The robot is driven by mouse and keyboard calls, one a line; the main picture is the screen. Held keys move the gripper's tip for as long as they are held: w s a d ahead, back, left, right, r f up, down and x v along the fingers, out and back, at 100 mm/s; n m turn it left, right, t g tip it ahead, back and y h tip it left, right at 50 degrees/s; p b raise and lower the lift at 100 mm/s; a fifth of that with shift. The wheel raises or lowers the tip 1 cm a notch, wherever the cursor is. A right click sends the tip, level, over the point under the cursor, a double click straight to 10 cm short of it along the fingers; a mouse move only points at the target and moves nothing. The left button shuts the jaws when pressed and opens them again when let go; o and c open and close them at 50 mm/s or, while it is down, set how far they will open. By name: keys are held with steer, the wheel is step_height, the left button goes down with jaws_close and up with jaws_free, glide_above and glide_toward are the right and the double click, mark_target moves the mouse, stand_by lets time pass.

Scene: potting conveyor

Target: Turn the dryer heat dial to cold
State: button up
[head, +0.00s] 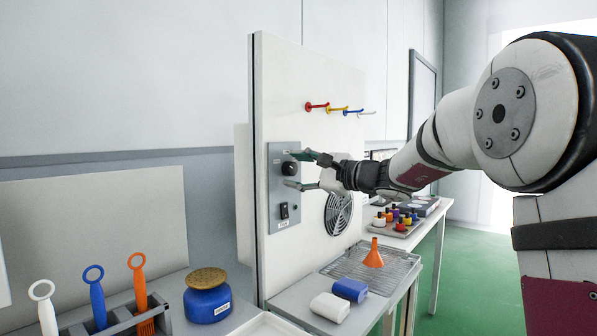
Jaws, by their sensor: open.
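The dryer heat dial (290,168) is a round black knob on a grey control plate (276,205) fixed to a white upright panel. My gripper (300,170) is open in front of the plate, at the height of the dial. One finger shows above the dial and the other below it. Contact with the dial cannot be told from this view. The dial's pointer and markings are too small to read. A black switch (284,211) sits lower on the same plate.
A round fan grille (338,213) is on the panel below my arm, with coloured hooks (330,107) above. An orange funnel (373,254) stands on a wire rack (385,266). A blue jar (207,299) and coloured-handled tools (97,292) stand at the lower left.

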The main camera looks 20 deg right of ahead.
steer(key=v, duration=1.2)
steer(key=s+a+f+n+g+h, duration=0.1)
steer(key=s+a+f+n+g, duration=0.4)
steer(key=s+a, duration=0.45)
steer(key=s+a+f+n+g, duration=0.45)
steer(key=s+a+f, duration=0.2)
steer(key=s, duration=0.65)
steer(key=s+d+f+n+g+h, duration=0.1)
steer(key=s+d+f+n+h, duration=0.2)
steer(key=s, duration=0.4)
steer(key=s+d+f+n+g+h, duration=0.1)
steer(key=s+d+f+g+h, duration=0.15)
steer(key=s+f, duration=0.35)
steer(key=s+d+f+n+g+h, duration=0.1)
steer(key=s+d+f+n+h, duration=0.25)
steer(key=s, duration=0.45)
step_height(320, 180, up, 21)
steer(key=t+p, duration=0.3)
steer(key=p, duration=1.5)
steer(key=shift+t+h, duration=0.3)
steer(key=shift+w+f, duration=0.1)
